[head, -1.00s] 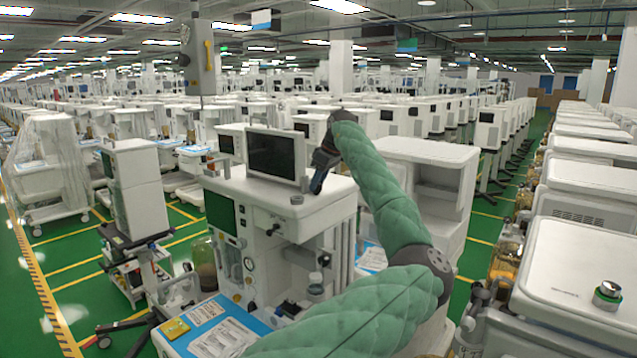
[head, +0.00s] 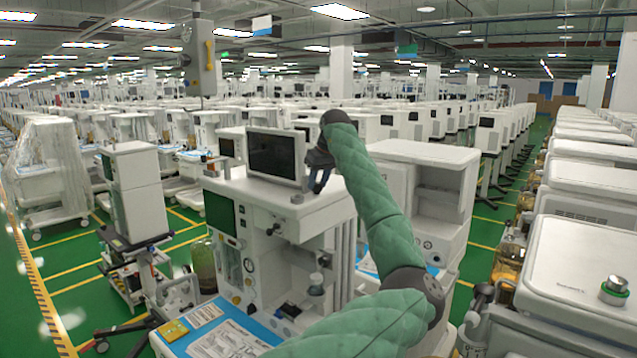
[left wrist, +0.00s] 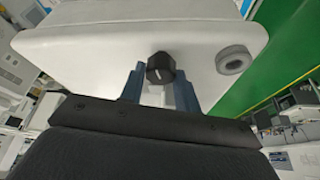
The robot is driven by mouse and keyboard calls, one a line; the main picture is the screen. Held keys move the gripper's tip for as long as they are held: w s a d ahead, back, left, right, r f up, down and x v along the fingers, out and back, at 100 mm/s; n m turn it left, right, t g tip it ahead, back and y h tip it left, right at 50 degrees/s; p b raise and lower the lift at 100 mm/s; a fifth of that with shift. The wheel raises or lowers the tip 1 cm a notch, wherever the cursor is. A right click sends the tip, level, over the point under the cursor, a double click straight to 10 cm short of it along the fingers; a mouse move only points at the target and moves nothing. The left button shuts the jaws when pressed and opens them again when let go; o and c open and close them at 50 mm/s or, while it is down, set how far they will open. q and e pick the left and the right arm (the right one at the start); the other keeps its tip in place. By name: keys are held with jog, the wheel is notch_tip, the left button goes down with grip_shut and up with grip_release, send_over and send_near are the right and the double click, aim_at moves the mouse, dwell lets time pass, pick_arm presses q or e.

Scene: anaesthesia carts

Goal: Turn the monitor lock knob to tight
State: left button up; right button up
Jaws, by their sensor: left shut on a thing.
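The monitor (head: 276,156) has a dark screen in a pale frame and stands on top of a white anaesthesia cart (head: 285,205). My left gripper (head: 319,180) is at the right side of the monitor, fingers pointing down. My left gripper (left wrist: 159,85) is shut on the knob, a blue-grey finger on each side. The knob is not distinguishable in the head view. My right gripper is not in view.
A grey round fitting (left wrist: 234,60) sits on the casing right of the knob. Another white cart (head: 440,170) stands close behind my left arm. A row of white machines (head: 575,270) fills the right side. Green floor (head: 75,265) shows at left.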

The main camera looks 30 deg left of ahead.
pick_arm(q)
jog(key=shift+r, duration=0.1)
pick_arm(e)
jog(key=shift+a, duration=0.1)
pick_arm(q)
jog(key=o, duration=1)
jog(key=shift+d+r+b, duration=0.2)
jog(key=shift+r+b, duration=0.15)
jog(key=shift+b, duration=0.2)
jog(key=shift+s+d+r+b, duration=0.1)
jog(key=shift+d+r+b, duration=0.1)
jog(key=shift+r+b, duration=0.35)
jog(key=shift+b+v, duration=0.95)
jog(key=shift+v, duration=1.85)
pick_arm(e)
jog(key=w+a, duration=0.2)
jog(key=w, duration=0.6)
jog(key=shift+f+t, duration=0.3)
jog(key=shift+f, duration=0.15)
pick_arm(q)
jog(key=shift+a, duration=0.1)
